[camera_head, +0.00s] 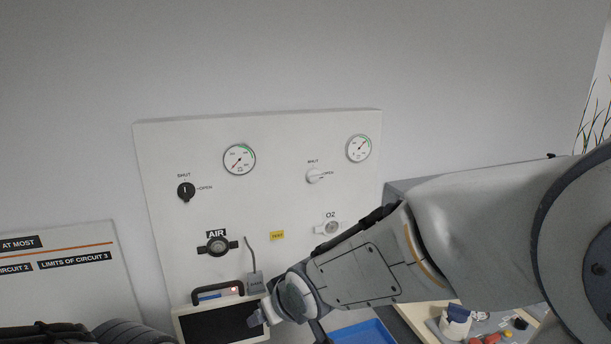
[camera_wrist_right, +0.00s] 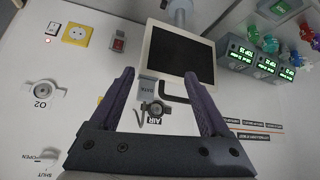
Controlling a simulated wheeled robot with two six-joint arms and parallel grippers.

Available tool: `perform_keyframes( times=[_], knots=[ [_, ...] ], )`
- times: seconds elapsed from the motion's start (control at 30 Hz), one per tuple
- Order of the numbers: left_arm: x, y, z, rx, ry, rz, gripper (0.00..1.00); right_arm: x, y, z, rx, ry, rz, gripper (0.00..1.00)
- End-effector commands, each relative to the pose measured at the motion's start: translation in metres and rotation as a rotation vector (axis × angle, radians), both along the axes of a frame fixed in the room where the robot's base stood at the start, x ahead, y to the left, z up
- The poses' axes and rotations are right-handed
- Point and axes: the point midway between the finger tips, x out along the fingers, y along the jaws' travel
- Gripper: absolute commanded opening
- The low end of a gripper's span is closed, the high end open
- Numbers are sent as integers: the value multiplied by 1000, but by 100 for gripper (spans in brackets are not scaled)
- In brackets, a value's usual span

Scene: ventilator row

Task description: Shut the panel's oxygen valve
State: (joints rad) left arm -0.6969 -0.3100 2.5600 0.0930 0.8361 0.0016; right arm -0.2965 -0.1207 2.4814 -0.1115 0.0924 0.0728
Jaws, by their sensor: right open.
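The oxygen valve, a white knob (camera_head: 314,176) with SHUT and OPEN labels, is on the wall panel (camera_head: 290,135) above the O2 outlet (camera_head: 331,228). Its handle appears to point right, towards OPEN. In the right wrist view the knob (camera_wrist_right: 48,155) is partly visible at the lower left, beside the open fingers. My right gripper (camera_wrist_right: 159,75) is open and empty, facing the panel near the AIR outlet (camera_wrist_right: 155,108). My left gripper does not show clearly in either view.
A black knob (camera_head: 186,191) at the panel's left has its mark towards SHUT. Two gauges (camera_head: 239,160) sit above. A screen (camera_head: 220,323) with a handle is below. A blue tray (camera_head: 362,333) and a cluttered table are at lower right.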

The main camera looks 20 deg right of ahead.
Motion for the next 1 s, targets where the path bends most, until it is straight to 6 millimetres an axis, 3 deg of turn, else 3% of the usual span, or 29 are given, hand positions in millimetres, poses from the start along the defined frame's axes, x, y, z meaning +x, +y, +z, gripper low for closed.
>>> perform_keyframes(
  times=[0.03,0.1,0.2,0.3,0.43,0.67,1.0],
  knots=[
    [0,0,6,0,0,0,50,33,-23,16,22,-102,-58,80],
    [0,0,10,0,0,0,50,71,-51,40,48,-260,-115,80],
    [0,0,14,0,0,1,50,109,-93,75,78,-465,-170,80],
    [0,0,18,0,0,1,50,129,-130,106,99,-632,-204,80],
    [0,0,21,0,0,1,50,138,-162,135,114,-786,-222,80],
    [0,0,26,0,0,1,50,146,-179,152,125,-876,-225,80],
    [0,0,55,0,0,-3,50,202,-176,155,125,-874,-222,80]
  ],
)
